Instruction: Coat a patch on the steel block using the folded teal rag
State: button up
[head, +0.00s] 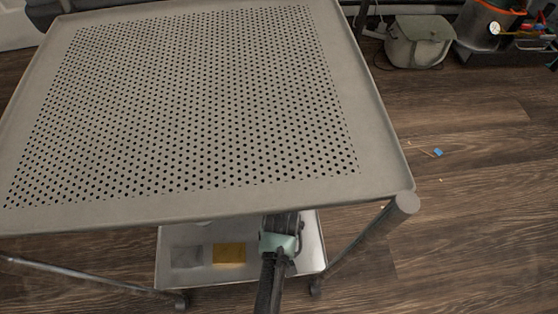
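My gripper (285,224) reaches in over the lower shelf from the front, and the upper tabletop hides its far end. I cannot see its fingertips or whether they are open or shut. A pale teal piece (278,243) shows at my wrist; I cannot tell whether it is the folded rag or part of my arm. A flat grey square (187,256) lies on the left of the lower shelf and may be the steel block. A yellow-orange square (229,253) lies between it and my arm.
The perforated tabletop (375,150) is bare and overhangs the lower shelf (311,245). A metal leg (365,238) stands right of my arm. A grey-green bag (420,40) and a small blue scrap (438,152) are on the wooden floor.

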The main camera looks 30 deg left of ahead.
jog(key=shift+f, duration=0.55)
dwell(1.9)
notch_tip(320, 180, up, 7)
jog(key=p, duration=0.8)
jog(key=shift+r, duration=0.15)
